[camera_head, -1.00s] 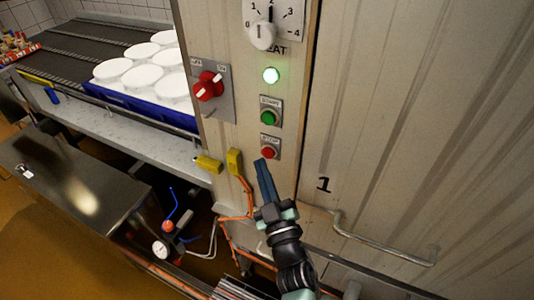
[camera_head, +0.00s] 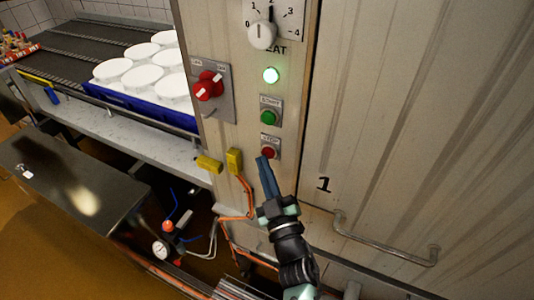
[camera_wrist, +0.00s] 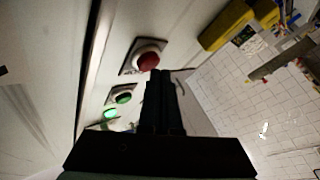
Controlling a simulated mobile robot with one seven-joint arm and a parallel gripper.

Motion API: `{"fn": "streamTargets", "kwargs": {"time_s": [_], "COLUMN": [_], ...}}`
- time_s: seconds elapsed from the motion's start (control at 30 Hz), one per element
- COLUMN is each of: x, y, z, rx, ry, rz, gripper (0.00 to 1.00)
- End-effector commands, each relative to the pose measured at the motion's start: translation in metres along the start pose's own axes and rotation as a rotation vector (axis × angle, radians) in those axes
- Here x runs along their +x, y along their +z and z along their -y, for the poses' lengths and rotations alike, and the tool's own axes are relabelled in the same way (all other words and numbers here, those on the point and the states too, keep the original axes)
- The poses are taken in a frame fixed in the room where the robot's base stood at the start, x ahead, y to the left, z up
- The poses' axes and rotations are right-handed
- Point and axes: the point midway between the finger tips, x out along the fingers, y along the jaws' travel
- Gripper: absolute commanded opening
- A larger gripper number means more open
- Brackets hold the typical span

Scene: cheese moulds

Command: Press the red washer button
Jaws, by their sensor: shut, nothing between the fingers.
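The red washer button (camera_head: 268,152) sits on a small grey plate labelled as a stop, at the bottom of a column of controls on the pale washer cabinet. It also shows in the wrist view (camera_wrist: 148,61), just past my fingertips. My gripper (camera_head: 262,160) is shut and empty, its dark fingers pointing up at the button's lower edge. In the wrist view the fingertips (camera_wrist: 159,73) overlap close to the button's rim; I cannot tell whether they touch it. The green start button (camera_head: 269,117) is directly above, with a lit green lamp (camera_head: 271,75) higher up.
A red rotary switch (camera_head: 208,87) is on a plate to the left, and a heat dial (camera_head: 262,35) is above. Yellow connectors (camera_head: 234,161) with orange cables lie left of my gripper. A door handle (camera_head: 385,240) is at right. White moulds (camera_head: 115,70) stand in a blue tray.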

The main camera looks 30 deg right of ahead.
Motion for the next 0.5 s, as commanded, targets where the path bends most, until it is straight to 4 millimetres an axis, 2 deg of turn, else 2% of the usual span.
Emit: {"fn": "streamTargets", "kwargs": {"time_s": [0.5], "x": [0.0044], "y": [0.0036], "z": [-0.0038], "rx": [0.000], "ry": [0.001], "rz": [0.000], "gripper": [0.00]}}
